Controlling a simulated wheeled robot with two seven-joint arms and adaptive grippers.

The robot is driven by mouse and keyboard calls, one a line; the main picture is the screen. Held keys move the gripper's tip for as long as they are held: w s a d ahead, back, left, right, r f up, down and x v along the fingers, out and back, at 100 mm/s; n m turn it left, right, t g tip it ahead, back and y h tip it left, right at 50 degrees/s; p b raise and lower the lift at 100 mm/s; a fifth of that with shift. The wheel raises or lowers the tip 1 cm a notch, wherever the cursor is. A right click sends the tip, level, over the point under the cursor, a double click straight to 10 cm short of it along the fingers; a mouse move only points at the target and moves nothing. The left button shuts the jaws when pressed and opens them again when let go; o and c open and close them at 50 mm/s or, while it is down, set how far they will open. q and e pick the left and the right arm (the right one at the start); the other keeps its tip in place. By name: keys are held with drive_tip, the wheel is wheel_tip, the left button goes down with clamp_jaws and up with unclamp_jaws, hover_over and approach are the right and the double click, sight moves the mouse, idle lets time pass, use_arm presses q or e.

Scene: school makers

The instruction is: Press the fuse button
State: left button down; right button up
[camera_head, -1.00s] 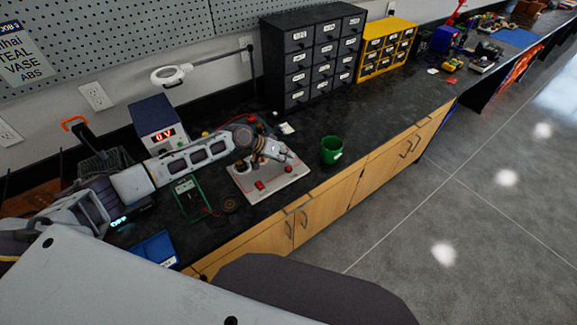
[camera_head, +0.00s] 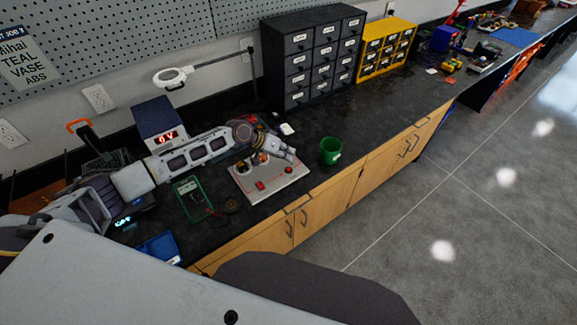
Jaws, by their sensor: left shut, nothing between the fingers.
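A white board (camera_head: 272,195) with small red parts lies on the black worktop. A small red block (camera_head: 260,185) sits on its left part, and a small red round part (camera_head: 289,170) is near its right edge. I cannot tell for sure which one is the fuse button; any labels are too small to read. My left arm reaches in from the left, and my left gripper (camera_head: 291,154) is shut and empty over the far right part of the board, close to the red round part. The gripper and wrist hide the board's far side. My right gripper is not in view.
A green cup (camera_head: 331,151) stands right of the board. A power supply (camera_head: 158,124) with a red display and a green-framed meter (camera_head: 192,194) are to the left. Black drawers (camera_head: 312,60) and yellow drawers (camera_head: 385,50) stand behind. The worktop is clear right of the cup.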

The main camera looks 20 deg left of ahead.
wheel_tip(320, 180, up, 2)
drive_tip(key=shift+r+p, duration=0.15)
drive_tip(key=shift+p, duration=0.8)
